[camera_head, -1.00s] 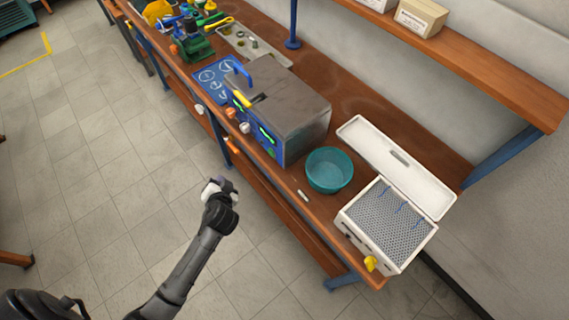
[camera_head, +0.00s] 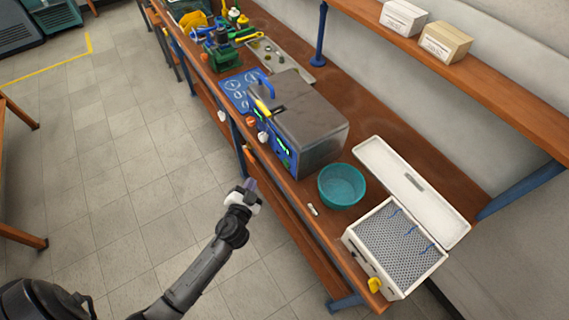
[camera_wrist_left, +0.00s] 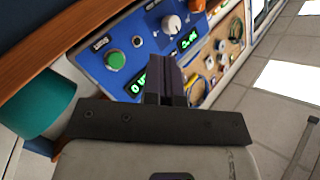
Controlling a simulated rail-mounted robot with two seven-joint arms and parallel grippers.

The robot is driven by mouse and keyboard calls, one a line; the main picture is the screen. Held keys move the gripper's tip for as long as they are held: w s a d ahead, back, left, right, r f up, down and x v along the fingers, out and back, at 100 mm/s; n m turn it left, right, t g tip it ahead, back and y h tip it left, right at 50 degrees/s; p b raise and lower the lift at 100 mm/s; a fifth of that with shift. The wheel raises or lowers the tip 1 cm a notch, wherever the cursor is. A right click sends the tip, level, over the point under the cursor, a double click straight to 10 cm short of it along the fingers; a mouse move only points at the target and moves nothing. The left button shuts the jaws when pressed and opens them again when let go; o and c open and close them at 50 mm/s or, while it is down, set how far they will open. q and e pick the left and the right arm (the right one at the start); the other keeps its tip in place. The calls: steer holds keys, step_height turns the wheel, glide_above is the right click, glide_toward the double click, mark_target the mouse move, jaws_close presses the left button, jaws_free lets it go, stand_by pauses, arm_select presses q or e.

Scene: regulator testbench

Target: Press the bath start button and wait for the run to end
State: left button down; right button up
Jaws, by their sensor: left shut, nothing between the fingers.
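The bath (camera_head: 305,115) is a grey-lidded box with a blue front panel, standing on the wooden bench. In the left wrist view its panel (camera_wrist_left: 88,62) shows a round green button (camera_wrist_left: 115,60), a white knob (camera_wrist_left: 171,24) and lit green displays (camera_wrist_left: 187,39). A smaller black button sits beside the green one. My left gripper (camera_head: 249,186) is shut and empty, in front of the bench edge and apart from the panel. In the left wrist view its fingers (camera_wrist_left: 165,78) point at the panel, right of the green button, and hide part of a display. My right gripper is not in view.
A teal bowl (camera_head: 341,186) and a white perforated box (camera_head: 398,246) with its lid open stand right of the bath. A small white piece (camera_head: 313,210) lies near the bench edge. A shelf with boxes (camera_head: 446,42) hangs above. The floor before the bench is clear.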

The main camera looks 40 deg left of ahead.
mark_target(286, 164)
arm_select(q)
steer(key=shift+w, duration=0.1)
steer(key=shift+w+d+b, duration=0.15)
steer(key=shift+w+d, duration=0.4)
steer(key=shift+w, duration=0.75)
steer(key=shift+w+d+b, duration=0.2)
steer(key=shift+w+d, duration=0.4)
steer(key=shift+w, duration=0.75)
steer(key=shift+w+d+b, duration=0.15)
steer(key=shift+w+d, duration=0.4)
steer(key=shift+w, duration=0.75)
steer(key=shift+w, duration=0.15)
steer(key=shift+w+d, duration=0.15)
steer(key=shift+w, duration=0.1)
